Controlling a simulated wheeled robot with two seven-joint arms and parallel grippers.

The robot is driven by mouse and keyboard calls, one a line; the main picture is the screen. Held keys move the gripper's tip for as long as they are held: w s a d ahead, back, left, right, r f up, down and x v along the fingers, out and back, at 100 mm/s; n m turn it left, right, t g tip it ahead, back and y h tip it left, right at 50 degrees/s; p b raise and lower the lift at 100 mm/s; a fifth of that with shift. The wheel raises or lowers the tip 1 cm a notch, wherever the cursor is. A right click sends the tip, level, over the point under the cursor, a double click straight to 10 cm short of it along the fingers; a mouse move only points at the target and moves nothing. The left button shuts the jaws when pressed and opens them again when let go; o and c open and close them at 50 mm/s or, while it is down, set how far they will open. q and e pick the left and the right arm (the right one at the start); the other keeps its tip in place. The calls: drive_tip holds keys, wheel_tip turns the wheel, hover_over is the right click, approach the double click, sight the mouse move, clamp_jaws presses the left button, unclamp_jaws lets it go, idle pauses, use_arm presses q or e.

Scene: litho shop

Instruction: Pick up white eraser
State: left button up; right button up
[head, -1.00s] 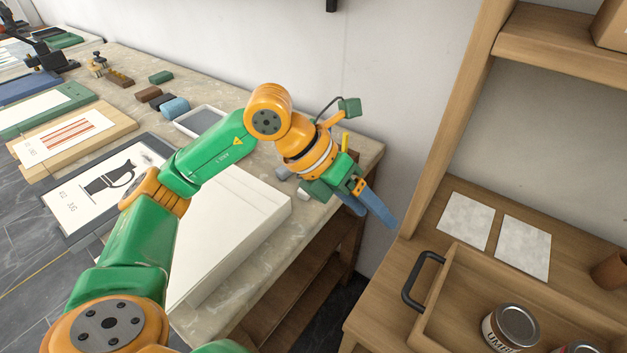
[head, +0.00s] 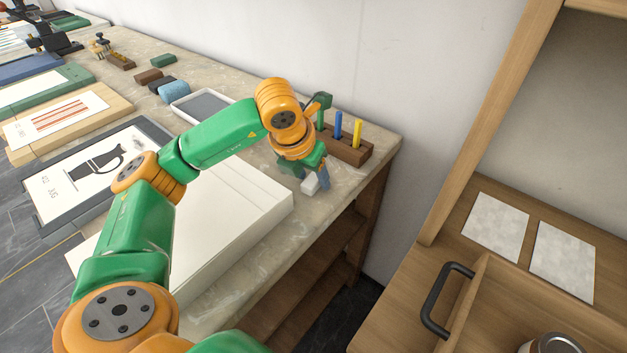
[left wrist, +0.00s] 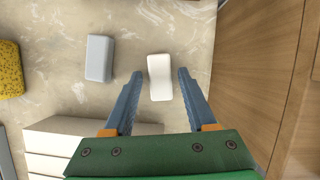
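The white eraser (left wrist: 160,77) lies on the stone worktop (left wrist: 135,35) in the left wrist view, just ahead of and between my left gripper's fingertips. It also shows in the head view (head: 310,184), partly hidden by a finger. My left gripper (left wrist: 159,75) is open, with one blue finger on each side of the eraser's near half and gaps on both sides. The head view shows my left gripper (head: 322,180) low at the worktop's right end. I cannot tell its exact height over the eraser. My right gripper is not in view.
A grey block (left wrist: 99,58) and a yellow sponge (left wrist: 10,69) lie left of the eraser. A white stack (head: 225,225) is nearby. A wooden holder (head: 345,148) with coloured sticks stands behind my gripper. The worktop's edge is close on the right.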

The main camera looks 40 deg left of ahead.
use_arm(q)
clamp_jaws()
drive_tip(key=shift+r, duration=0.1)
drive_tip(key=shift+r, duration=0.3)
drive_tip(key=s+a+r+p, duration=0.1)
drive_tip(key=s+a+r, duration=0.7)
drive_tip(key=s+r, duration=0.3)
drive_tip(key=shift+s+a+r, duration=0.15)
drive_tip(key=shift+r, duration=0.45)
